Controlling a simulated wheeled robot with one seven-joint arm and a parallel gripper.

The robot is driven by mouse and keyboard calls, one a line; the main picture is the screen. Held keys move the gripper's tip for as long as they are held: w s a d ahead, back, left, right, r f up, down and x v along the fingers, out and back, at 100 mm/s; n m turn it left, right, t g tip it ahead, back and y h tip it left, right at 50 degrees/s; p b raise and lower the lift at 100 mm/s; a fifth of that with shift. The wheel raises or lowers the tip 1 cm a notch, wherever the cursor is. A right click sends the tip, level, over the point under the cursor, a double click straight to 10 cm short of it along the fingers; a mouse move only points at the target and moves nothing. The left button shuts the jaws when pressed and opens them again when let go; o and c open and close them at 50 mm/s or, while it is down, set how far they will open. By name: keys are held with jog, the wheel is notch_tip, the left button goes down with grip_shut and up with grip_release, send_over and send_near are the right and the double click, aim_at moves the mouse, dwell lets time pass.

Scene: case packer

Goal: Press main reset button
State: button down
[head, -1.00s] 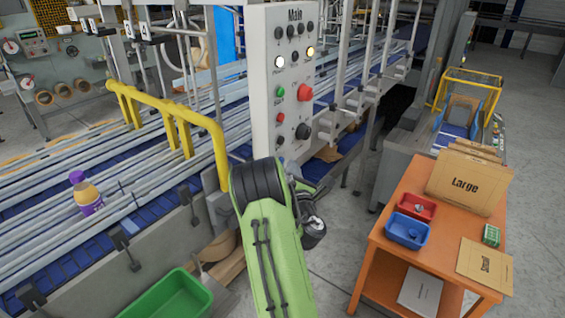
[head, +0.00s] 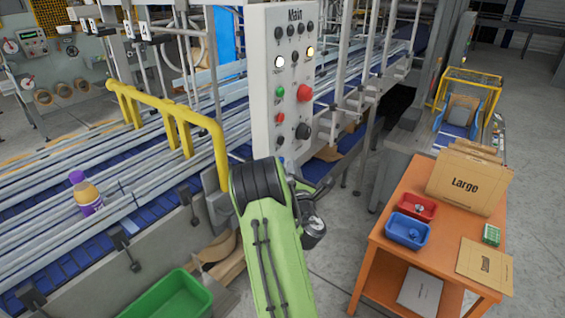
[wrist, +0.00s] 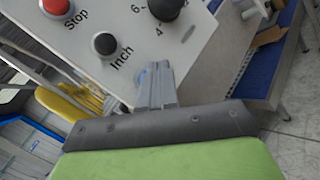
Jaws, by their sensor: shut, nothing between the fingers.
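The white control panel headed "Main" (head: 260,100) stands upright ahead of my arm. It carries a green button (head: 280,91), a small red button (head: 280,118), a large red button (head: 304,93), a black knob (head: 302,131) and lit white and yellow lamps. In the wrist view the red Stop button (wrist: 56,6), black Inch button (wrist: 104,43) and numbered knob (wrist: 167,8) show. My gripper (wrist: 156,70) is shut and empty, its fingertips low over the panel face below Inch.
A yellow guard rail (head: 180,115) and the conveyor with a purple and yellow bottle (head: 87,195) lie left of the panel. An orange table (head: 400,255) with bins and cartons stands right. A green bin (head: 168,297) is at lower left.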

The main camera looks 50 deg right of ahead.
jog(key=shift+w, duration=0.1)
jog(key=shift+w, duration=0.35)
jog(key=shift+w+a, duration=0.1)
jog(key=shift+w, duration=0.4)
dwell(0.8)
jog(key=shift+s, duration=0.9)
